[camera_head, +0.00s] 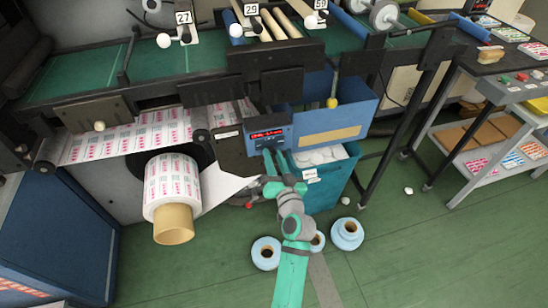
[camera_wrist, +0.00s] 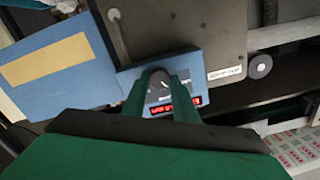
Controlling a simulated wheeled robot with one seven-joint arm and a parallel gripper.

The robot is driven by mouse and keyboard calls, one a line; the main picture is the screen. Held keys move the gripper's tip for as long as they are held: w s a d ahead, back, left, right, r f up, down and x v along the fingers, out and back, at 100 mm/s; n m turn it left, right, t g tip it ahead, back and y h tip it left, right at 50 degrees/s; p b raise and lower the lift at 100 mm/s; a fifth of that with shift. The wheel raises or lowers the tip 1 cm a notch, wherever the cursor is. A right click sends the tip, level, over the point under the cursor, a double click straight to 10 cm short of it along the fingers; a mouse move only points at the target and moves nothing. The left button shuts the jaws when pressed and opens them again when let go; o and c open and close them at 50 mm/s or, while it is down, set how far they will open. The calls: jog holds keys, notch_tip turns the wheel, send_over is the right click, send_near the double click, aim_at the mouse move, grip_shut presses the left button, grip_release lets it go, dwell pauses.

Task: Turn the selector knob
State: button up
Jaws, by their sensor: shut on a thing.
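The selector knob (camera_wrist: 158,79) is a dark round knob on a small blue control box (camera_wrist: 190,68) with a lit red display (camera_wrist: 188,103). In the wrist view my gripper (camera_wrist: 160,85) has its two green fingers closed around the knob, one on each side. In the head view the control box (camera_head: 268,128) is at the middle, with its red display facing out. My gripper (camera_head: 275,158) reaches up to its lower part there, and the knob is hidden behind the fingers.
A teal bin (camera_head: 325,185) with white waste stands right of my gripper. A printed roll (camera_head: 172,185) on a cardboard core is to the left. A blue panel (camera_head: 345,110) is beside the control box. Small rolls (camera_head: 347,234) lie on the green floor.

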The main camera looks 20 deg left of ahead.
jog(key=m, duration=0.6)
dwell(0.6)
jog(key=o, duration=1.1)
jog(key=shift+c, duration=0.2)
jog(key=v, duration=1.1)
jog(key=shift+w, duration=0.1)
